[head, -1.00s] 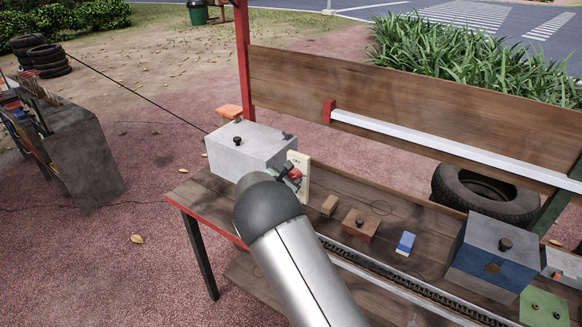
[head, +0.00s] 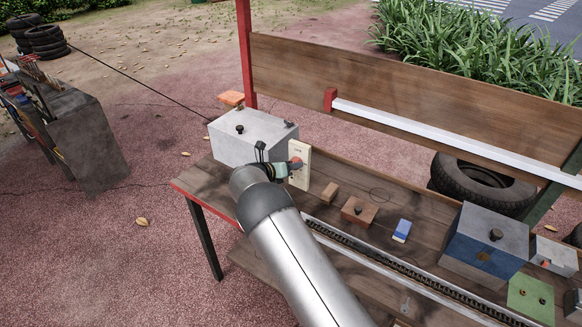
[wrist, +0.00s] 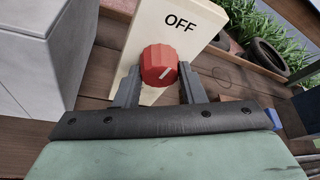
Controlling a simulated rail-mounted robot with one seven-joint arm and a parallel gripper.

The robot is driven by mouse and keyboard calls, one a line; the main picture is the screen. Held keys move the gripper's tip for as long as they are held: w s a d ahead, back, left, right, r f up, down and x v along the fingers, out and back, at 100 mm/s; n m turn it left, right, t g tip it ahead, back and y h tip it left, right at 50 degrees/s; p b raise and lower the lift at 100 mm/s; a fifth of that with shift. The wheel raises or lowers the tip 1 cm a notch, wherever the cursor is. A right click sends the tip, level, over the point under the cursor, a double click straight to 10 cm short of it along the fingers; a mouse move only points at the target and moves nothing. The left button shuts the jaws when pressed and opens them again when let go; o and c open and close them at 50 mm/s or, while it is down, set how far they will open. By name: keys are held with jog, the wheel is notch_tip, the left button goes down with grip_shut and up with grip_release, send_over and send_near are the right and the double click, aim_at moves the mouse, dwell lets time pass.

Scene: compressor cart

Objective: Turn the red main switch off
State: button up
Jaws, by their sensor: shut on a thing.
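The red main switch is a ribbed round knob (wrist: 158,64) on a cream plate (wrist: 150,30) marked OFF in black. A short white line on the knob's face slants up to the right, not straight at the word. In the wrist view the dark fingers of my gripper (wrist: 160,84) stand on either side of the knob, shut on it. In the head view the cream plate (head: 301,168) stands upright beside the grey box, and my gripper (head: 288,168) reaches it from the left. My arm and fingers hide part of the knob there.
A grey box (head: 250,138) stands on the wooden bench (head: 340,220) behind my gripper. A small wooden block (head: 330,191), a brown box with a black knob (head: 358,210) and a blue-white block (head: 401,230) lie to the right.

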jog(key=shift+n+h, duration=0.3)
jog(key=shift+n, duration=0.1)
dwell(0.3)
jog(key=o, duration=1)
jog(key=shift+a, duration=0.1)
jog(key=b+v, duration=0.4)
jog(key=v, duration=1.3)
jog(key=shift+s+r, duration=0.15)
